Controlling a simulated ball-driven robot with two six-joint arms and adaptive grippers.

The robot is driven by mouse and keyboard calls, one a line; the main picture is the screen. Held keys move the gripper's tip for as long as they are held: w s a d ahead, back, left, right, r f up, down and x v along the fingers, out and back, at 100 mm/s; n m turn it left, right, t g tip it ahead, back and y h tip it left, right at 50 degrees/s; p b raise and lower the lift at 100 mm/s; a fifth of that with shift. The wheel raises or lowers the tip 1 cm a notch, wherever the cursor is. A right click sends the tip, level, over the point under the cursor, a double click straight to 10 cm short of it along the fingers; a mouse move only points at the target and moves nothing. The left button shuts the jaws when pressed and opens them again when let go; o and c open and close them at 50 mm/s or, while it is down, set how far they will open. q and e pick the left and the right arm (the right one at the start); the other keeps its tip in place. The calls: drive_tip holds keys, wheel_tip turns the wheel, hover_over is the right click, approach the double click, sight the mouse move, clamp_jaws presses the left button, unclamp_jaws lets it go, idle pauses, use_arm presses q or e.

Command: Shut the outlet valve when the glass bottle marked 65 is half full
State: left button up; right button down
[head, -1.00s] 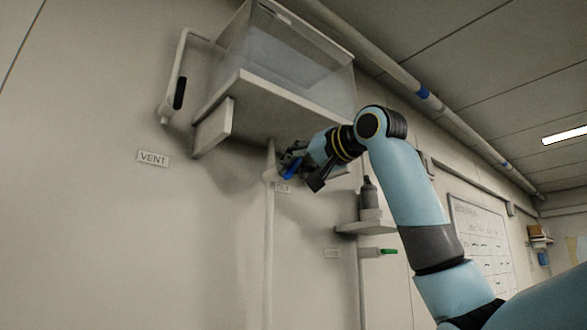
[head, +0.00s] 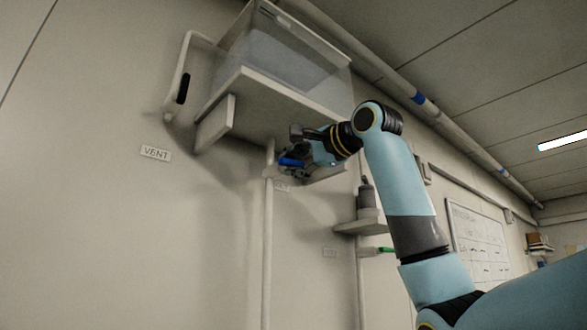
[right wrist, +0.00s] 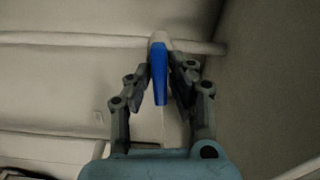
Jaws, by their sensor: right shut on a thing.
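The blue handle of the outlet valve (head: 291,162) sits on a pale vertical pipe under the wall tank. A small label, hard to read, is just below it. My right gripper (head: 296,147) is at this handle. In the right wrist view the blue lever (right wrist: 159,78) lies between both fingers of the right gripper (right wrist: 165,82), which is shut on it. In the head view the lever lies nearly level, partly hidden by the fingers. No glass bottle marked 65 can be made out. My left gripper is out of view.
A clear tank (head: 290,62) stands on a wall shelf above the valve. A dark bottle (head: 367,195) is on a small shelf (head: 362,226) at right, with a green handle (head: 386,250) below. A VENT label (head: 155,153) and a black-handled pipe (head: 183,89) are at left.

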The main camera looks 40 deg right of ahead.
drive_tip(key=shift+m, duration=0.7)
drive_tip(key=shift+b, duration=0.3)
drive_tip(key=c, duration=1.3)
unclamp_jaws()
drive_tip(key=shift+d, duration=0.1)
drive_tip(key=shift+s+d+f, duration=0.1)
drive_tip(key=shift+s+d, duration=0.05)
drive_tip(key=shift+s, duration=1.85)
drive_tip(key=shift+s+d+r, duration=0.1)
drive_tip(key=shift+s+d, duration=0.05)
drive_tip(key=shift+s, duration=1.85)
drive_tip(key=shift+s+d+f, duration=0.1)
drive_tip(key=shift+s+d, duration=0.05)
drive_tip(key=shift+s, duration=1.85)
